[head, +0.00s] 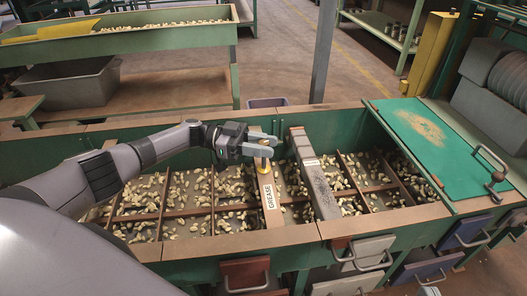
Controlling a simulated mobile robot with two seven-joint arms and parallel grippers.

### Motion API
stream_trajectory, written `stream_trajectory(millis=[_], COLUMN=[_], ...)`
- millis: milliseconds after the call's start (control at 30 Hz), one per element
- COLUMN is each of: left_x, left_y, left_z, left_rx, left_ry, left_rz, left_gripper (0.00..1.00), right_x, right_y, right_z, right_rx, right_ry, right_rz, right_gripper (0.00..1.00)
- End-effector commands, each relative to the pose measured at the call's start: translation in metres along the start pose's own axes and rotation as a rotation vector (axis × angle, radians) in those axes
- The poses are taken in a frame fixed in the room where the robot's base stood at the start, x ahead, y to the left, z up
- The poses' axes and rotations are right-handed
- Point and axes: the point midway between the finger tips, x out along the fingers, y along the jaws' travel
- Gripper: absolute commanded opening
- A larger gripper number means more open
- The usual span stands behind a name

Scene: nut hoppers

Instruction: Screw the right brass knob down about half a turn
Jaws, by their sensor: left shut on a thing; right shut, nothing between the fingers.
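My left gripper (269,145) reaches in from the left over the green hopper bench (285,238). Its pale fingers are shut around the top of a brass knob (263,163), mostly hidden by them. The knob stands at the far end of a tan bar (268,185) with a white GREASE label. The fingers cover how far down the knob sits. A small brass-coloured piece (437,181) shows farther right, at the right end of the compartments; I cannot tell whether it is a knob. My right gripper is not in view.
A dark grey block (315,178) lies across the compartments just right of the bar. Nuts fill the compartments between brown dividers. A green lid (420,130) with a metal handle (490,165) covers the right end. Drawers (245,274) line the front.

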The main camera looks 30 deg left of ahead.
Motion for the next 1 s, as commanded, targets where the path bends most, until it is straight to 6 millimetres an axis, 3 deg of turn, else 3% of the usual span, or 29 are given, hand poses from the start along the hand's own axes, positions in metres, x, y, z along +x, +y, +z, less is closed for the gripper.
stream_trajectory(millis=[900,933,1000], left_x=[0.0018,0.0019,0.0019], left_y=[0.0008,0.0009,0.0008], left_z=[-0.0014,-0.0014,-0.0013], left_rx=[0.001,0.002,0.001], left_ry=[0.005,0.005,0.005], left_rz=[0.109,0.109,0.108], left_gripper=[0.03,0.37,0.52], right_x=[-0.0043,-0.0043,-0.0044], right_y=[0.0038,0.0038,0.0037], right_z=[-0.0027,-0.0026,-0.0024], right_rx=[-0.048,-0.048,-0.048], right_ry=[0.035,0.035,0.034], right_rz=[0.019,0.019,0.018], right_gripper=[0.0,0.0,0.0])
